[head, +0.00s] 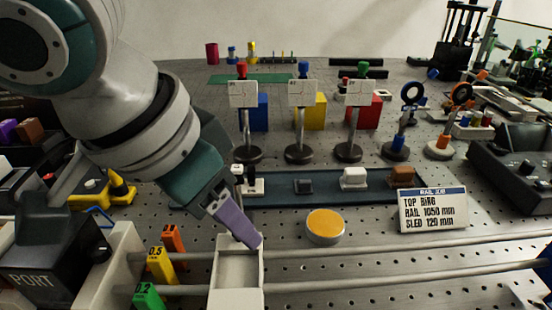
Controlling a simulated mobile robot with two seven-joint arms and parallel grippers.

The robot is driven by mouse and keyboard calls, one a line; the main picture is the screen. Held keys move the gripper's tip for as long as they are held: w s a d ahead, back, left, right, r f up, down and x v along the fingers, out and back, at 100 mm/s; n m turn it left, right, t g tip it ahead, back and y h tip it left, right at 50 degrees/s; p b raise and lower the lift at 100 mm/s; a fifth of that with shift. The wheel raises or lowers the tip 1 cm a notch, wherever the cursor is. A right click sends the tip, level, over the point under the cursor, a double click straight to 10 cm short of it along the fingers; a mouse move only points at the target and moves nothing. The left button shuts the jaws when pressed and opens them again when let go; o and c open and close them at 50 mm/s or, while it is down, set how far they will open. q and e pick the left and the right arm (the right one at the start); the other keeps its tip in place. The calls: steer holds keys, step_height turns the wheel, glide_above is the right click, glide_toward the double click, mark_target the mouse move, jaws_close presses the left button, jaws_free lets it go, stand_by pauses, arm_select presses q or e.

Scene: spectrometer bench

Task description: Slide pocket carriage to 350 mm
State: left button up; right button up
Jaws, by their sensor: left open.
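The pocket carriage (221,272) is a white open-topped box with a shallow recess, sitting across the two pale rails (395,255) at the bottom centre. My left gripper (247,238) comes in from the upper left. Its purple finger reaches down over the carriage's far rim; whether it touches is unclear. The other finger is hidden behind it. The gripper is open. A white sign (433,210) beyond the rails, at right, has text about the rail and sled lengths. My right gripper is out of view.
Orange, yellow (161,266) and green (148,296) marked blocks stand left of the carriage, by the white rail end (112,270). A round orange-topped disc (325,226) lies just beyond the rails. To the carriage's right, the visible rails look clear.

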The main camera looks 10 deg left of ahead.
arm_select(q)
jaws_close()
stand_by(0.3)
stand_by(1.1)
